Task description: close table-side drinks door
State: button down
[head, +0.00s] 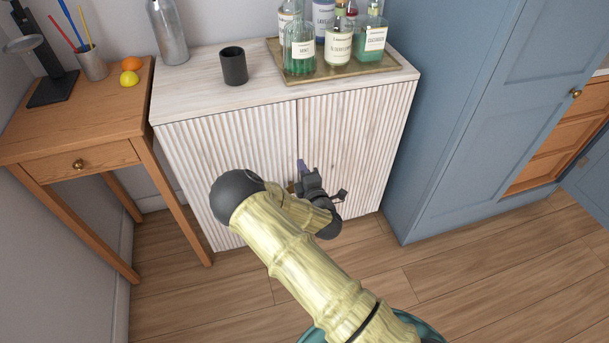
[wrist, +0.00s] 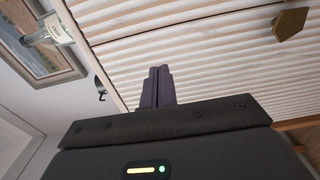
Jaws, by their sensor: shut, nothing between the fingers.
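The table-side drinks door (head: 205,165) is the left ribbed white door of the low cabinet. It looks flush or nearly flush with the right door (head: 355,130), with a thin dark seam between them; I cannot tell whether a small gap remains. My gripper (head: 301,164) is shut and empty, in front of the doors near the seam. In the wrist view my purple fingers (wrist: 158,86) point at the ribbed face (wrist: 215,75), with a brass knob (wrist: 289,25) to their upper right. Contact with the door cannot be told. My arm hides the door's lower right part.
A wooden side table (head: 70,122) stands left of the cabinet. On the cabinet top (head: 200,90) are a dark cup (head: 233,66), a metal bottle (head: 168,32) and a tray (head: 385,69) of several bottles. A blue cupboard (head: 450,120) stands to the right. Wooden floor (head: 180,290) is open in front.

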jog(key=v, duration=0.3)
dwell(0.5)
